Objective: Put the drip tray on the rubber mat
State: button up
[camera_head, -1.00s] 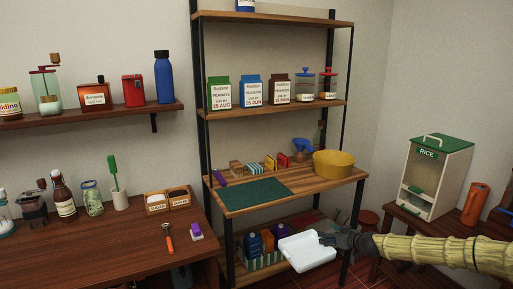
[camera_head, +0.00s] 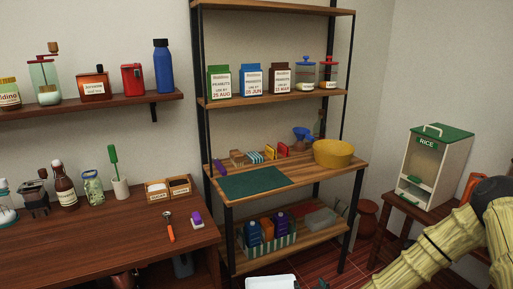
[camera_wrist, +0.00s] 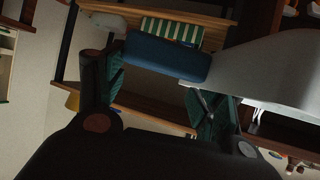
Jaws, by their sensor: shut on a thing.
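The white drip tray (camera_head: 270,282) shows at the bottom edge of the head view, cut off by the frame. My gripper (camera_head: 322,285) is at its right side, mostly out of frame. In the wrist view the tray is the large pale shape (camera_wrist: 275,75) on the right, and my gripper (camera_wrist: 155,78) has its fingers beside it. A dark blue shape shows between the fingers; I cannot tell whether it belongs to the tray. The exact grip is hidden. The dark green rubber mat (camera_head: 253,183) lies flat and bare on the middle shelf, front left.
A yellow bowl (camera_head: 334,153), a blue funnel (camera_head: 303,134) and small packets share the mat's shelf (camera_head: 300,187). Black posts (camera_head: 357,210) frame the rack. A striped crate (camera_head: 268,237) with bottles stands below. A wooden counter (camera_head: 100,235) is at left, a rice dispenser (camera_head: 432,170) at right.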

jog(key=s+r+m+h, duration=0.1)
jog(key=s+r, duration=0.3)
jog(key=s, duration=0.7)
jog(key=shift+s+a, duration=0.15)
jog(key=shift+a, duration=0.05)
